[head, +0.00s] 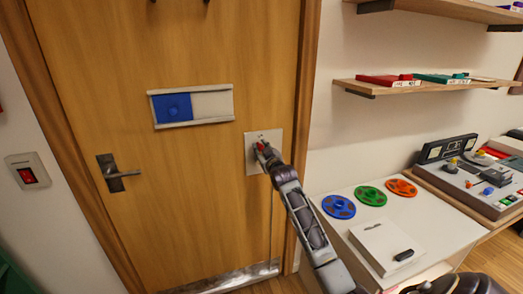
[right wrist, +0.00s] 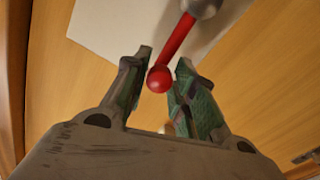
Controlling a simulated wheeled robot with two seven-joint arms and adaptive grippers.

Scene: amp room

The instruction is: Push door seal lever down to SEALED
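The door seal lever (right wrist: 177,40) is red with a round red knob (right wrist: 159,79) and a grey pivot (right wrist: 204,6). It is mounted on a pale plate (head: 252,153) at the right side of the wooden door, where its red part (head: 261,146) shows small. My right gripper (head: 265,151) is at the plate and covers part of the lever in the head view. In the right wrist view my right gripper (right wrist: 164,62) is open, with the knob between its fingers, close to the right finger. Whether they touch is unclear. No SEALED marking is readable. My left gripper is not in view.
The door (head: 190,200) has a blue-and-white sliding panel (head: 213,104) and a metal handle (head: 118,174). A red switch (head: 28,176) is on the left wall. At right, a white table (head: 340,235) holds coloured reels, below shelves (head: 425,88).

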